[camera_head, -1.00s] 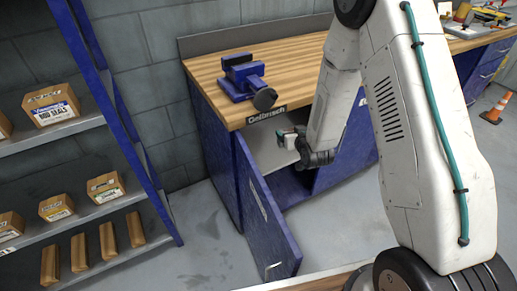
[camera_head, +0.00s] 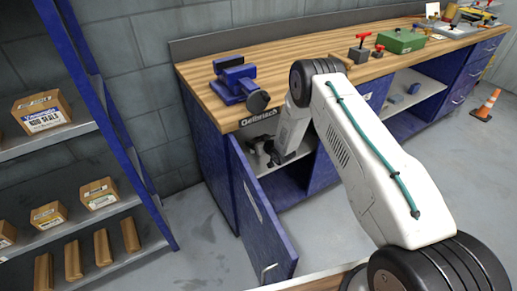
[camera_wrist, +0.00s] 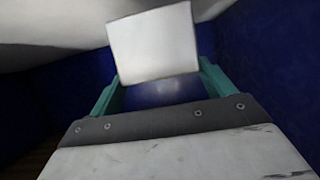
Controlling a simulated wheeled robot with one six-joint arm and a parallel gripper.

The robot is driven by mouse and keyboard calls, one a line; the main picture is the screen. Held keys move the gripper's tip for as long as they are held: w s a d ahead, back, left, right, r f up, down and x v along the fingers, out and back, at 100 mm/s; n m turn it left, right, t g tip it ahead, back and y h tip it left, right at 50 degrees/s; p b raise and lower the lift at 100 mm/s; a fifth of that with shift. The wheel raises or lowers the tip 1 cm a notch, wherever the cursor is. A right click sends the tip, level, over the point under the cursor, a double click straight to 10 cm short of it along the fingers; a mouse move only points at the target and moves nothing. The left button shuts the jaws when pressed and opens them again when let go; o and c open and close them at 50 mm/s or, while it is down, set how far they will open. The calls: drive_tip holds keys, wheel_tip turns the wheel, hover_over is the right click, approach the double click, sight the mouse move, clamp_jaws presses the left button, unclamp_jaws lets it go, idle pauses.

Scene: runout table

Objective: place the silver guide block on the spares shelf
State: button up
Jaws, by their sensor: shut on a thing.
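The silver guide block shows as a pale, flat-faced block (camera_wrist: 153,45) in the wrist view. It sits slightly tilted between the two teal fingers of my gripper (camera_wrist: 160,82), which is shut on it. In the head view my gripper (camera_head: 262,151) reaches into the open bay under the workbench, above a pale inner shelf (camera_head: 290,160). The held block cannot be made out clearly there. Whether it touches the shelf cannot be told. No label shows which surface is the spares shelf.
A blue door (camera_head: 262,222) hangs open in front of the bay. The wooden workbench (camera_head: 215,108) carries a blue vise (camera_head: 238,82) above it. A blue rack (camera_head: 120,125) with several boxes stands at left. Another open bay (camera_head: 425,85) holds small grey-blue blocks.

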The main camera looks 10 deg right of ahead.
drive_tip(key=shift+f, duration=2.15)
drive_tip(key=shift+f, duration=0.1)
drive_tip(key=o, duration=1.5)
drive_tip(key=shift+f, duration=0.1)
drive_tip(key=shift+r, duration=0.2)
drive_tip(key=v, duration=1.2)
